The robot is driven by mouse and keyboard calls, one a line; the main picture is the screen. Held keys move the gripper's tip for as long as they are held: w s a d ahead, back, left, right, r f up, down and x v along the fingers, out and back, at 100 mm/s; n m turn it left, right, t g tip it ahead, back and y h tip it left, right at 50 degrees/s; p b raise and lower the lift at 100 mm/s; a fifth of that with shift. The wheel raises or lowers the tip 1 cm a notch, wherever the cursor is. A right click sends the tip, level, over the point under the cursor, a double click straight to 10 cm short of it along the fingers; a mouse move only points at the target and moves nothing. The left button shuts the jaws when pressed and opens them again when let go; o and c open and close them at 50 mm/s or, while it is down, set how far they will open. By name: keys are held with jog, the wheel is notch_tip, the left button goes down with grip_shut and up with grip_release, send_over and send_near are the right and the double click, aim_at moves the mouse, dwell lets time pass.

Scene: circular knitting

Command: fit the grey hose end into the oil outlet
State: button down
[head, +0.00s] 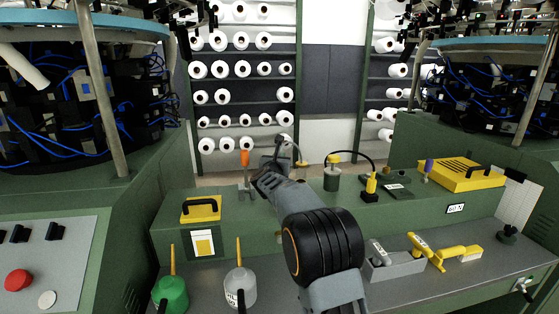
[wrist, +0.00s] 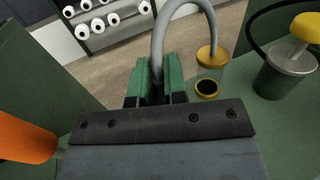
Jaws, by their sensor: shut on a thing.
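My gripper (wrist: 155,82), with green fingers in the wrist view, is shut on the grey hose (wrist: 158,40). The hose rises from between the fingers, arches over and runs down into a yellow cap (wrist: 208,54) on a clear pot to the right. Its held end is hidden between the fingers. Just in front of that pot is a yellow ring with a dark round opening (wrist: 206,88), which looks like the oil outlet. It lies right of my fingers, apart from them. In the head view my gripper (head: 270,166) is above the green bench top, mostly hidden by my arm.
An orange-handled tool (wrist: 28,138) stands close on the left. A green canister with a yellow knob (head: 332,178) and a black hose stands to the right. Yarn racks (head: 243,70) stand behind.

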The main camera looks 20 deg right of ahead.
jog(key=shift+f+b, duration=1.35)
jog(key=shift+b, duration=0.2)
jog(key=c, duration=1.1)
grip_release()
jog(key=b+v, duration=0.2)
jog(key=v, duration=1.1)
jog(key=shift+s+a+b, duration=0.25)
jog(key=shift+s+b, duration=0.05)
jog(key=shift+s, duration=0.05)
